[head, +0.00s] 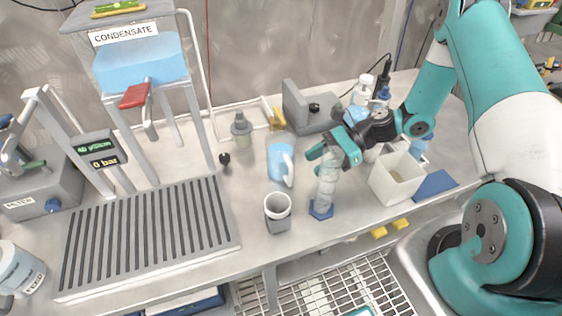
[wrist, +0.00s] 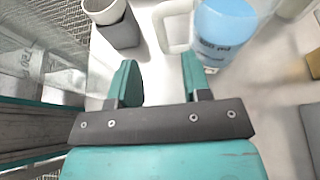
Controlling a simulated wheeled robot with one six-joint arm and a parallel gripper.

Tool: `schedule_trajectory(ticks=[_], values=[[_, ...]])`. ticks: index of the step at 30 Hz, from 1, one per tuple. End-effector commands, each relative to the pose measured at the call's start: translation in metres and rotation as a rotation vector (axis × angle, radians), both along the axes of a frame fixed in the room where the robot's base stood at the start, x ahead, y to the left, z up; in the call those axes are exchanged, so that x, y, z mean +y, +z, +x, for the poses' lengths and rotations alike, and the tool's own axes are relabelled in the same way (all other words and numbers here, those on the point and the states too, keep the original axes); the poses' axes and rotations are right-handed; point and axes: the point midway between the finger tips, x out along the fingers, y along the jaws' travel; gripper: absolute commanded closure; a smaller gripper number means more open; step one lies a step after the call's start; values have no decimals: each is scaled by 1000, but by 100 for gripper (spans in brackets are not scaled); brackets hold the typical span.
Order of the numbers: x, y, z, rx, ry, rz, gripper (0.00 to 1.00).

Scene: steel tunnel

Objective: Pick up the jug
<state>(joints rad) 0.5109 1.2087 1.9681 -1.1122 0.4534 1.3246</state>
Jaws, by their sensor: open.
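A clear jug (head: 281,158) with blue liquid and a pale handle stands on the bench, left of my gripper (head: 326,152). In the wrist view the jug (wrist: 226,32) is at the top right, with its handle (wrist: 172,28) ahead of my fingers. My gripper (wrist: 160,80) is open and empty, and the jug is apart from its fingertips. In the head view my gripper overlaps the top of a clear cylinder; whether they touch cannot be told. Another white vessel (head: 20,268) with a label and handle stands at the far left.
The clear cylinder (head: 325,190) stands on a blue base close to my gripper. A grey cup (head: 278,211) is in front of the jug. A white square container (head: 397,177) and bottles stand to the right. A grooved drain tray (head: 150,235) lies left; bare bench separates it from the jug.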

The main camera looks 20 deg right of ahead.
Motion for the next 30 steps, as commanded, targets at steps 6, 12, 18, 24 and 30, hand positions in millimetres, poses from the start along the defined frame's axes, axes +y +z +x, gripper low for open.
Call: schedule_trajectory(ticks=[6, 12, 18, 24, 30], values=[[29, -5, 0, 2, 5, 1, 56], [52, -17, 1, 1, 2, 0, 56], [56, -19, 1, -1, 0, -1, 56], [56, -19, 1, -1, 0, -1, 83], [55, -19, 1, -1, 0, 0, 100]])
